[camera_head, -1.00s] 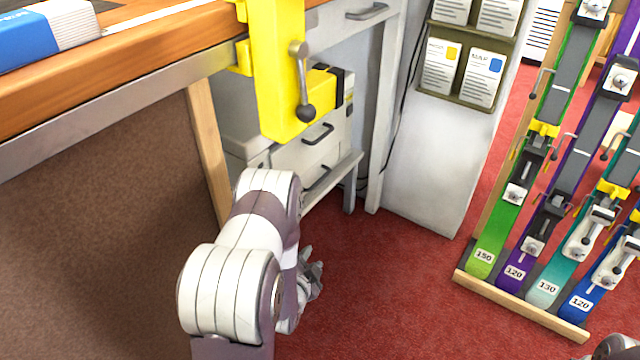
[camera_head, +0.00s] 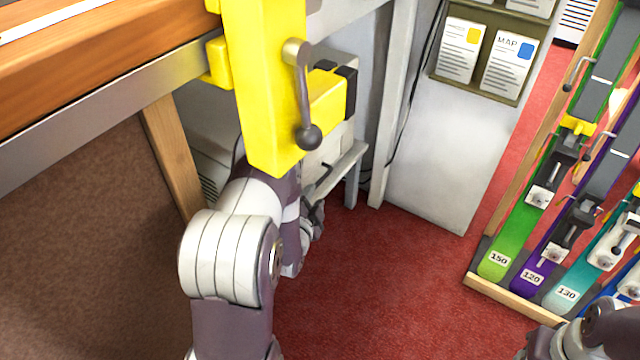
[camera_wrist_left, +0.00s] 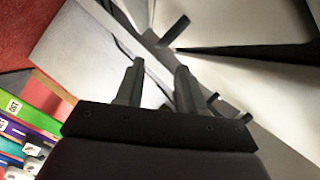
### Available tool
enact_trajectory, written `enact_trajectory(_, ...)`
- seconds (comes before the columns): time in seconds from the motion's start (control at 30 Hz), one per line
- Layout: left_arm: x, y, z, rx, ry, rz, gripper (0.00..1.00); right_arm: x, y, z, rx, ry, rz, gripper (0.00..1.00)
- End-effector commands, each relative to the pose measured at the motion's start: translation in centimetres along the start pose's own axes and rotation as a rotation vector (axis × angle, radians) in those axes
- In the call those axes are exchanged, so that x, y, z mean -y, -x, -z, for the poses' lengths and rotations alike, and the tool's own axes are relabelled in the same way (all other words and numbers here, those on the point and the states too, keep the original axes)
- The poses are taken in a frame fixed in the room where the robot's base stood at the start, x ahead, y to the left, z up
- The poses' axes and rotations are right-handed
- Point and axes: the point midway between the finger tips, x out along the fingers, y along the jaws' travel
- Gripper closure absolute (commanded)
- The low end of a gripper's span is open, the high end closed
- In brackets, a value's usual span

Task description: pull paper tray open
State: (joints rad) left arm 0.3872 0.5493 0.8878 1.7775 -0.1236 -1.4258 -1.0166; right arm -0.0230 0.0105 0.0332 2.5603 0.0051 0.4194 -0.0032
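The white printer (camera_head: 335,148) with its paper tray stands on a low shelf under the bench, largely hidden behind the yellow clamp and my left arm. A dark handle (camera_head: 322,180) shows low on its front. My left gripper (camera_head: 316,218) is low in front of the printer, partly hidden by my arm. In the left wrist view its two fingers (camera_wrist_left: 157,80) are apart with nothing between them. They point at pale panels, with a dark bar (camera_wrist_left: 174,30) just beyond the fingertips; I cannot tell which handle it belongs to. My right gripper does not show clearly.
The yellow clamp (camera_head: 262,90) hangs from the bench edge (camera_head: 110,105) above my left arm. A rack of coloured boards (camera_head: 515,245) stands at the right. A leaflet holder (camera_head: 480,80) is on the grey panel. Red floor (camera_head: 360,280) is clear between.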

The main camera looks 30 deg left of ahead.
Motion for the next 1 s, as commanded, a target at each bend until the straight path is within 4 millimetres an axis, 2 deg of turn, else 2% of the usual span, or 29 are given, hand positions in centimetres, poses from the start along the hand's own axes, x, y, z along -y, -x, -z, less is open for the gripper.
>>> enact_trajectory(0.03, -0.6, -1.5, -0.4, -0.003, -0.001, 0.003, 0.62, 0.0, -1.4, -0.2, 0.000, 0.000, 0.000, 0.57)
enact_trajectory(0.2, -0.5, -5.4, -0.3, -0.001, 0.001, 0.002, 0.62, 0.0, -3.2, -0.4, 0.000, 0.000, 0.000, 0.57)
enact_trajectory(0.3, -0.4, -6.9, -0.2, -0.001, 0.001, 0.002, 0.62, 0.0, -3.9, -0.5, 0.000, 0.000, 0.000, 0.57)
enact_trajectory(0.43, -0.1, -7.7, -0.1, 0.000, 0.001, 0.001, 0.62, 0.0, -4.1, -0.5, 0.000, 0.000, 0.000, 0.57)
enact_trajectory(0.67, 0.0, -7.8, 0.0, 0.001, 0.001, 0.000, 0.62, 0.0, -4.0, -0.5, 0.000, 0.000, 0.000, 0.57)
enact_trajectory(0.7, 0.0, -7.8, 0.0, 0.001, 0.001, 0.000, 0.68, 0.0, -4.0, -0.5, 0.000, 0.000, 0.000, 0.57)
enact_trajectory(0.8, 0.0, -7.8, 0.0, 0.001, 0.001, 0.000, 1.00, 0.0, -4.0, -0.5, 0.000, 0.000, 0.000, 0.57)
enact_trajectory(1.0, -0.1, -7.8, 0.0, 0.000, 0.001, -0.001, 1.00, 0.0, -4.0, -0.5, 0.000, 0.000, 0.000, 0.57)
